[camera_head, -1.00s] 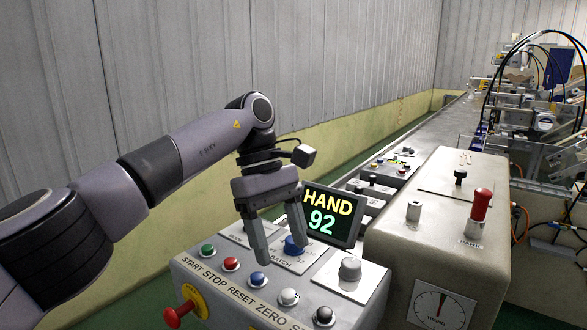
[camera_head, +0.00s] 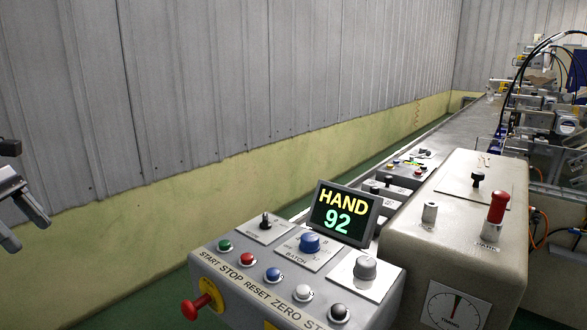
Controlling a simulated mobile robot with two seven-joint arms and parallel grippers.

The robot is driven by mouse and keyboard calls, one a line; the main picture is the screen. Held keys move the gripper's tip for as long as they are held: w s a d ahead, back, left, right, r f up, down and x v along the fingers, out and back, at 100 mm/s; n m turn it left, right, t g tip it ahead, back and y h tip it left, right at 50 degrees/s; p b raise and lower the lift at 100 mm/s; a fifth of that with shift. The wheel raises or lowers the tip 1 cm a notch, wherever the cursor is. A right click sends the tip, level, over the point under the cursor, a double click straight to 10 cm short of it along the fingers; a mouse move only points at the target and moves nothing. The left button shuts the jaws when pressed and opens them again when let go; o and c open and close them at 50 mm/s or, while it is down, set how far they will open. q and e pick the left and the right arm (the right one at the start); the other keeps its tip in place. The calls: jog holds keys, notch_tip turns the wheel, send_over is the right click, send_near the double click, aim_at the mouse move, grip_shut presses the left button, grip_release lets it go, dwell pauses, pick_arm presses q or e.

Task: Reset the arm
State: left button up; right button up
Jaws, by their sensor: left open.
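My left gripper (camera_head: 22,222) is at the far left edge of the head view, open and empty. Most of the left arm is out of the picture. The gripper is well clear of the control panel (camera_head: 235,262), touching nothing. The panel carries a row of green, red, blue, white and black buttons, a blue batch knob (camera_head: 310,243), a grey knob (camera_head: 365,268) and a small black mode switch (camera_head: 266,221). The display (camera_head: 343,212) reads HAND 92. My right gripper is not in view.
A red push knob (camera_head: 194,307) sticks out of the panel's front. To the right stands a beige machine housing (camera_head: 450,215) with a red-handled lever (camera_head: 496,207) and a dial (camera_head: 455,306). A corrugated wall runs behind. The space between gripper and panel is free.

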pick_arm(q)
jog(key=w+d+f+n+t+h, duration=0.3)
jog(key=d+f+n+t+h, duration=0.35)
jog(key=d+f+n, duration=1.05)
jog(key=s+a+f+n+t+y, duration=0.3)
jog(key=s+f+n+y, duration=0.8)
jog(key=s+f+n, duration=1.1)
jog(key=s+d+n+h, duration=0.1)
jog(key=s+d+n, duration=0.1)
jog(key=d+n, duration=1)
jog(key=d, duration=0.4)
jog(key=shift+s, duration=0.15)
